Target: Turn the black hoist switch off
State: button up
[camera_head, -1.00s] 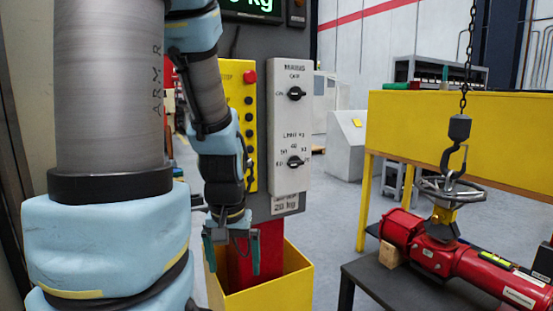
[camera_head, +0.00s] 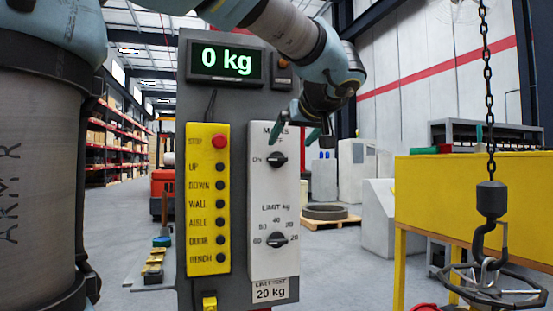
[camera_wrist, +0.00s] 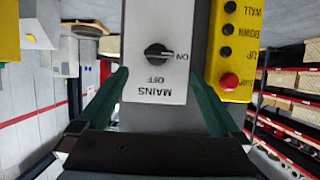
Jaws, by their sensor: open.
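The black mains switch (camera_head: 277,159) is a rotary knob high on the white panel (camera_head: 258,205). Its pointer lies sideways towards the ON mark at its left, with OFF printed above it. In the wrist view the mains switch (camera_wrist: 158,51) shows upside down, pointing right at ON, centred ahead of my fingers. My gripper (camera_head: 290,142) is open and empty, in front of the panel's top. Its green fingers (camera_wrist: 158,75) frame the white panel on both sides in the wrist view, apart from the knob.
A second black knob, marked LIMIT kg (camera_head: 277,240), sits lower on the panel. A yellow button box (camera_head: 208,200) with a red stop button (camera_head: 219,141) stands left of it. A 0 kg display (camera_head: 226,63) is above. A chain hook (camera_head: 490,215) hangs at the right.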

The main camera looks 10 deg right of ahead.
aim_at(278, 157)
jog(key=p+x, duration=0.1)
jog(key=x, duration=0.2)
jog(key=p+x, duration=0.1)
jog(key=x, duration=0.3)
jog(key=r+p+x, duration=0.1)
jog(key=x, duration=0.2)
jog(key=shift+w+f, duration=0.1)
jog(key=shift+w, duration=0.4)
jog(key=shift+c, duration=0.2)
jog(key=c, duration=1.3)
